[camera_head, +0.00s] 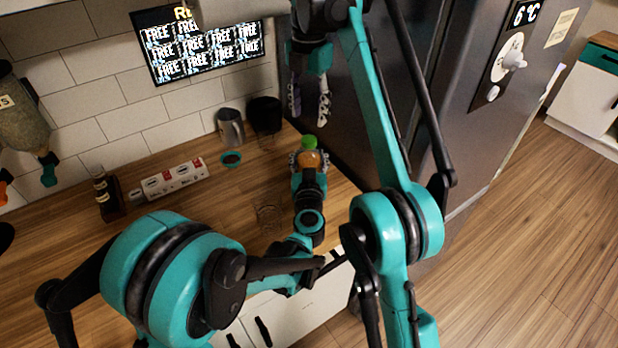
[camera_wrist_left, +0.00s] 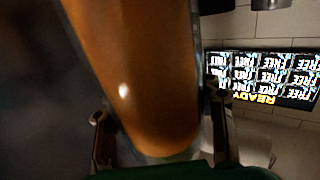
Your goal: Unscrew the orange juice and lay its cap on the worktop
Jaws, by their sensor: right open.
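The orange juice (camera_head: 311,161) is a small bottle of orange liquid with a green cap (camera_head: 309,142) on top. It is upright near the right end of the worktop (camera_head: 188,212). My left gripper (camera_head: 309,164) is around the bottle body, one finger on each side, and looks shut on it. In the left wrist view the orange bottle (camera_wrist_left: 150,75) fills the middle, between the left gripper's fingers (camera_wrist_left: 158,128); its cap is not visible there. My right gripper (camera_head: 308,117) hangs open and empty above the cap, fingers pointing down.
A clear glass (camera_head: 268,214) stands left of my left wrist. The dark fridge (camera_head: 440,75) borders the right side. Bare worktop lies left of the glass.

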